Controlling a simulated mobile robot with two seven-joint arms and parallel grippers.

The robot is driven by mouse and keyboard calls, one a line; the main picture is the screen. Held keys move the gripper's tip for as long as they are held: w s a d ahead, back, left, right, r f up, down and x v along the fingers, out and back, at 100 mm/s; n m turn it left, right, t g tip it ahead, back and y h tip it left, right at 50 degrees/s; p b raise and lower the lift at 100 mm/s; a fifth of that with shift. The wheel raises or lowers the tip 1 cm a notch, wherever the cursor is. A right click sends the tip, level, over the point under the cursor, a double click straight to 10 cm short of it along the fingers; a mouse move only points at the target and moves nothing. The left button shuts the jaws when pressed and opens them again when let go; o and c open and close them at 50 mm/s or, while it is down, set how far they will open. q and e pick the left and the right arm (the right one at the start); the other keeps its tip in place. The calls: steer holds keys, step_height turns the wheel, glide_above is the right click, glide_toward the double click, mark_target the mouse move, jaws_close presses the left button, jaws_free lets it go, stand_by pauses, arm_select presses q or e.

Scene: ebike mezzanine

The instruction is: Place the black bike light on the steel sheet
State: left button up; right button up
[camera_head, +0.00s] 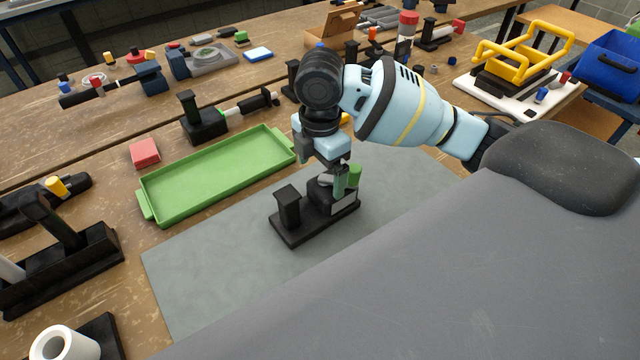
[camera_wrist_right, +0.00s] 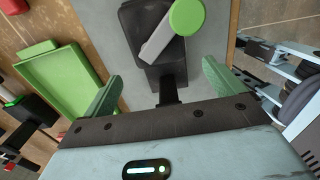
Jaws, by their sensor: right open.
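A black device with a flat base and upright block (camera_head: 288,208), which looks like the bike light, stands on the grey steel sheet (camera_head: 215,265). It appears to rest on the sheet near its far edge. In the right wrist view the device (camera_wrist_right: 160,75) shows a grey bar and a round green cap. My right gripper (camera_head: 338,190) is right over the device's right end. Its green fingers (camera_wrist_right: 161,88) are apart, with a narrow black part of the device between or just beyond them. Exact contact is hidden. My left gripper is out of view.
A green tray (camera_head: 215,180) lies beyond the sheet, with a red block (camera_head: 145,152) beside it. Black fixtures (camera_head: 60,255) and a white cylinder (camera_head: 65,345) stand at the left. Tools crowd the back of the bench. The sheet's left part is bare.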

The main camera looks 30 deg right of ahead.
mark_target(320, 189)
steer(key=shift+r, duration=2.3)
